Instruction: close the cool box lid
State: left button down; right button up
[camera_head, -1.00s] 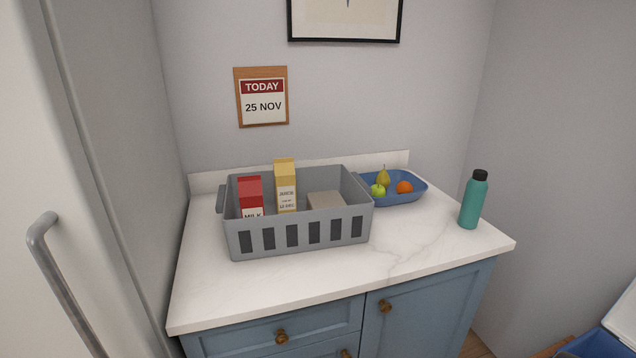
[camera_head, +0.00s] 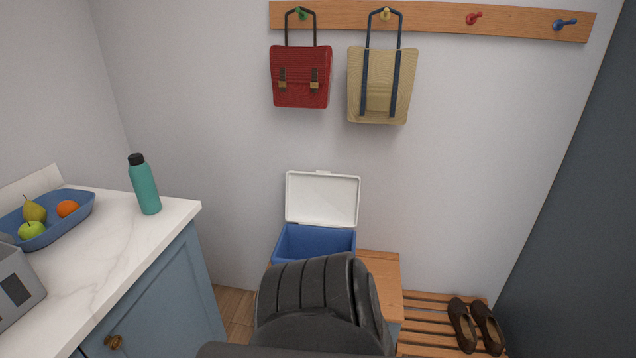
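The cool box (camera_head: 316,244) is blue and stands on a wooden bench at the lower middle of the head view. Its white lid (camera_head: 322,199) is open and stands up at the back, near the wall. A dark part of my own arm covers the front of the box, so its inside is mostly hidden. Neither of my grippers shows in the view.
A white counter (camera_head: 105,240) is at the left with a teal bottle (camera_head: 145,185) and a blue fruit bowl (camera_head: 75,212). The wooden bench (camera_head: 378,268) holds the box. A slatted rack (camera_head: 425,318) with brown shoes (camera_head: 463,324) is at the right. Bags hang above.

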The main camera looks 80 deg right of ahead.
aim_at(323, 197)
jog(key=z, duration=0.05)
jog(key=k, duration=0.1)
jog(key=z, duration=2.65)
jog(key=i, duration=1.15)
jog(key=z, duration=0.45)
